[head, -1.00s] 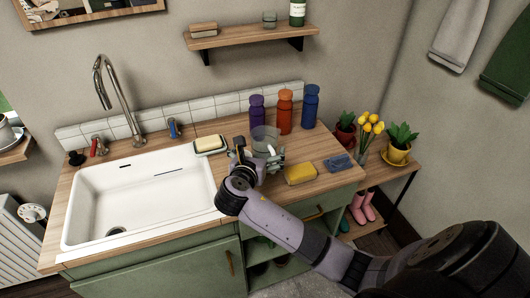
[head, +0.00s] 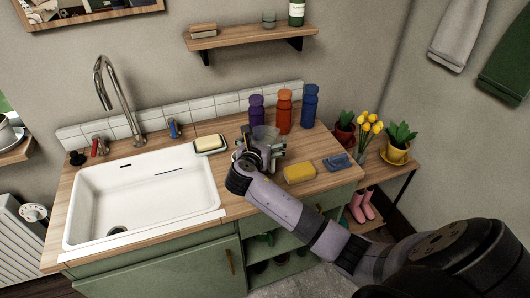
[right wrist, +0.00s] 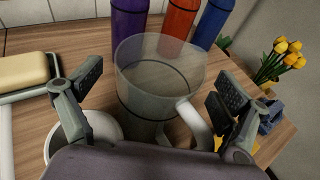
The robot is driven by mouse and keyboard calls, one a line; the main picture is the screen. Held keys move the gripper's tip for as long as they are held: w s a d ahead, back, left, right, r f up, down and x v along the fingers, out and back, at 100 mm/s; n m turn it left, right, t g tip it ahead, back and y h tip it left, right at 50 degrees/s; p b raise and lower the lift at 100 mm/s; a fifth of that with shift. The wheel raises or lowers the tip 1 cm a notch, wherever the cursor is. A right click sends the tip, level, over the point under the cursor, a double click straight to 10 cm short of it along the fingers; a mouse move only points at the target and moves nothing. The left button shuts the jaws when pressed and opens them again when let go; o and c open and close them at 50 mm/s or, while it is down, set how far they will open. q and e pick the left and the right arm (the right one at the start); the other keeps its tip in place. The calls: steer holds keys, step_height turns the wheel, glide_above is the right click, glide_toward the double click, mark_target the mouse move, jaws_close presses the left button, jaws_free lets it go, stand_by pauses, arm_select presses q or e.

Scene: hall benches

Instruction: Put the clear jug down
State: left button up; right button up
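The clear jug (right wrist: 150,85) stands upright on the wooden countertop (right wrist: 40,118), its pale handle (right wrist: 195,122) toward the lower right in the right wrist view. In the head view the jug (head: 265,133) is partly hidden by my right gripper (head: 263,148). My right gripper (right wrist: 158,88) is open, one finger on each side of the jug, with gaps visible between fingers and jug. The jug looks empty, and its base is partly hidden. My left gripper is in neither view.
Purple (head: 256,109), orange (head: 284,111) and blue (head: 310,106) bottles stand close behind the jug. A soap dish (head: 209,145) and the sink (head: 140,195) lie left. A yellow sponge (head: 299,173) and blue cloth (head: 337,162) lie right. A white round vessel (right wrist: 85,135) is near the left finger.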

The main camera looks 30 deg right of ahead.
steer(key=c, duration=1.7)
step_height(320, 180, up, 20)
steer(key=shift+f, duration=0.1)
